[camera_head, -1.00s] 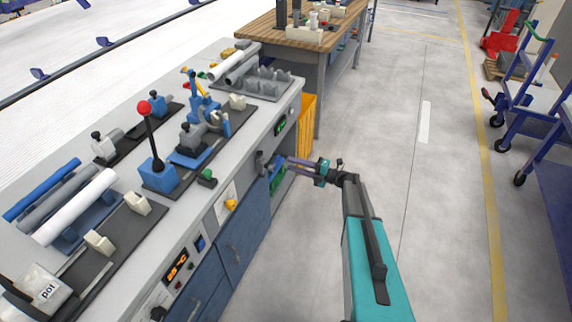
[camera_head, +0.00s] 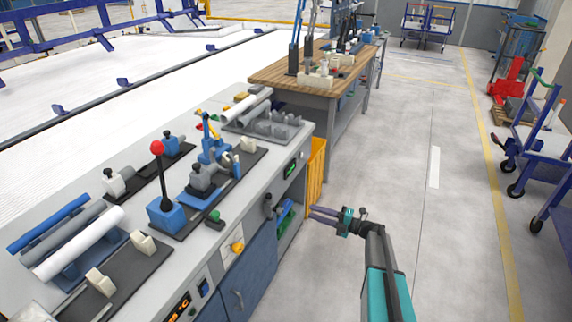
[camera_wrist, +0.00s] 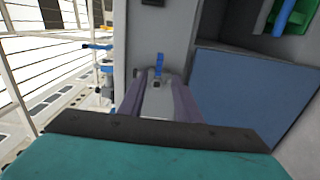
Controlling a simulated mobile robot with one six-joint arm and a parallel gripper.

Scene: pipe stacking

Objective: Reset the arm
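My arm (camera_head: 382,275), teal and dark grey, reaches up from the bottom right in the head view, over the aisle floor beside the workbench. My gripper (camera_head: 313,212) has two purple fingers pointing left toward the bench's front side. In the wrist view my gripper (camera_wrist: 158,82) has its fingers apart, with the grey bench front and a small blue part (camera_wrist: 159,64) showing beyond the gap. I see no pipe held. Whether the fingertips touch the bench cannot be told.
The grey workbench (camera_head: 262,200) carries pipes on a rack (camera_head: 75,243), a red-knobbed lever (camera_head: 157,147) and a bending tool (camera_head: 212,150). A yellow bin (camera_head: 316,175) stands beyond it, near a wooden table (camera_head: 290,78). The aisle floor (camera_head: 410,190) is clear; blue carts stand right.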

